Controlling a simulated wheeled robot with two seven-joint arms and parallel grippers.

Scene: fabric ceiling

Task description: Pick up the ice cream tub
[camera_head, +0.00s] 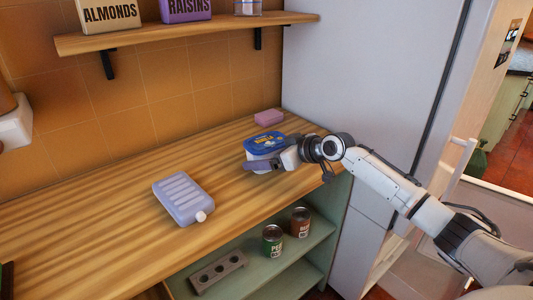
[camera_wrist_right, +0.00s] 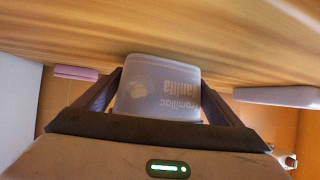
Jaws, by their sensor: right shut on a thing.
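The ice cream tub (camera_head: 262,147) has a blue lid and a pale body, and stands near the right end of the wooden counter in the head view. In the right wrist view the tub (camera_wrist_right: 158,88) shows vanilla lettering on its side and sits between both fingers. My right gripper (camera_head: 264,164) is shut on the tub, reaching in from the right. I cannot tell whether the tub is touching the counter or slightly above it. My left gripper is not in view.
A lavender ribbed container (camera_head: 183,196) lies on the counter to the left. A pink block (camera_head: 268,117) sits behind the tub by the grey fridge (camera_head: 365,75). Cans (camera_head: 273,240) stand on the shelf below. A wall shelf (camera_head: 185,34) hangs above.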

